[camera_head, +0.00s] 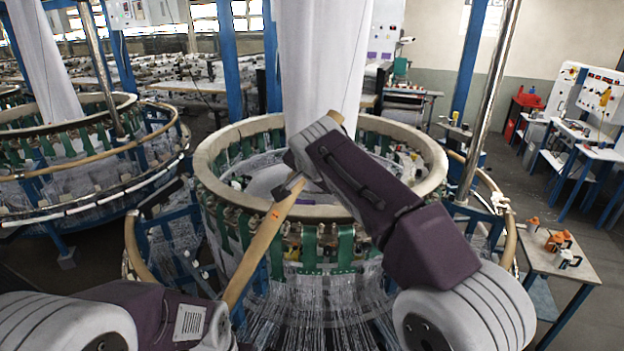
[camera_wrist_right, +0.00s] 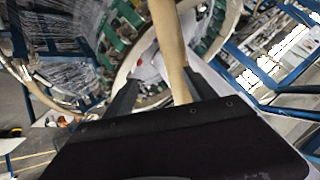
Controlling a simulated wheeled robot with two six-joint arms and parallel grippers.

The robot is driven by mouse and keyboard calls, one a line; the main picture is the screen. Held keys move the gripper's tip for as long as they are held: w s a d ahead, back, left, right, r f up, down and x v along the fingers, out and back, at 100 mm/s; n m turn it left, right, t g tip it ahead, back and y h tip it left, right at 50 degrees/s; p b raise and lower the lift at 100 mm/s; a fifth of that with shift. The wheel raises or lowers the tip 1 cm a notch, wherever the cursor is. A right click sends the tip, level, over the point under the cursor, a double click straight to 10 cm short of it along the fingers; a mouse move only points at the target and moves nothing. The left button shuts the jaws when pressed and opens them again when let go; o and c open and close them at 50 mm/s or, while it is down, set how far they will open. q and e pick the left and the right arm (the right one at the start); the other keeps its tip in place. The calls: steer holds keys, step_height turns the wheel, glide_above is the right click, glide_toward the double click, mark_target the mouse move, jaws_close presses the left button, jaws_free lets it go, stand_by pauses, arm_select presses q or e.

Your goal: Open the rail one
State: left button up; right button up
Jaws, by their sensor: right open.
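The rail (camera_head: 262,246) is a tan wooden-looking bar. In the head view it slants from low centre-left up toward the loom's ring, and its upper part is hidden behind my right gripper (camera_head: 288,188). In the right wrist view the rail (camera_wrist_right: 168,45) runs down between the two dark fingers of my right gripper (camera_wrist_right: 162,92). The fingers stand apart on either side of it; contact with it cannot be made out. My left arm shows at the lower left of the head view, but its gripper does not.
The circular loom's ring (camera_head: 215,160) stands behind the rail, with green straps and white threads below. Other curved rail parts flank it at left (camera_head: 137,262) and right (camera_head: 510,240). A small table (camera_head: 580,268) with orange-and-black tools stands at right. Open floor lies beyond.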

steer(key=v, duration=0.7)
stand_by(0.3)
steer(key=shift+w, duration=0.15)
